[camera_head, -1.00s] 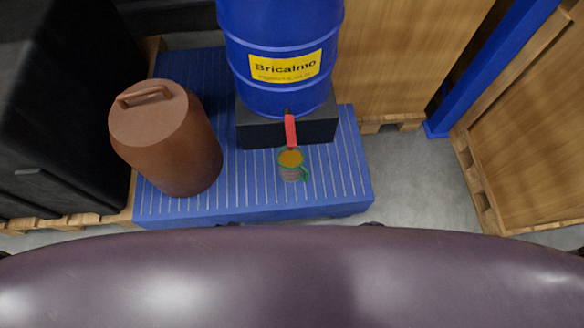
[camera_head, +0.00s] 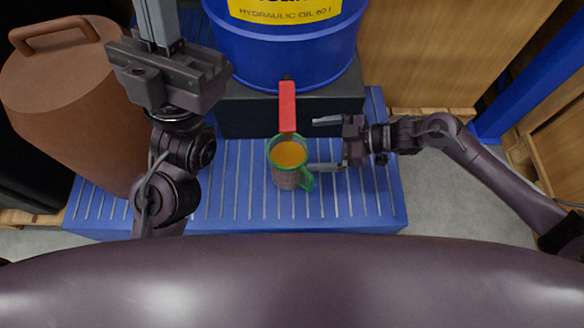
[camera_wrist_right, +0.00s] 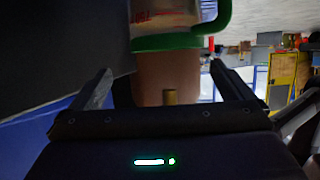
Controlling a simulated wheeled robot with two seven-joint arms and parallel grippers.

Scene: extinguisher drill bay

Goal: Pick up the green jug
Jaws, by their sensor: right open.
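The green jug (camera_head: 300,183) has a green rim and handle, clear walls and amber liquid inside. It stands upright on the blue slatted platform (camera_head: 235,185), below a red-handled tap. My right gripper (camera_head: 312,145) is open just right of the jug, fingers pointing left towards it, with nothing held. In the right wrist view, which looks upside down, the jug's green edge and handle (camera_wrist_right: 180,40) show beyond the open fingers (camera_wrist_right: 168,82). My left gripper (camera_head: 155,25) is at the upper left, away from the jug; its fingers run to the top edge, their opening unclear.
A blue oil drum (camera_head: 285,45) rests on a black block (camera_head: 245,110) behind the jug, its red tap handle (camera_head: 288,105) close above the jug. A brown lidded container (camera_head: 70,115) stands left. Wooden crates (camera_head: 440,50) are behind and right.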

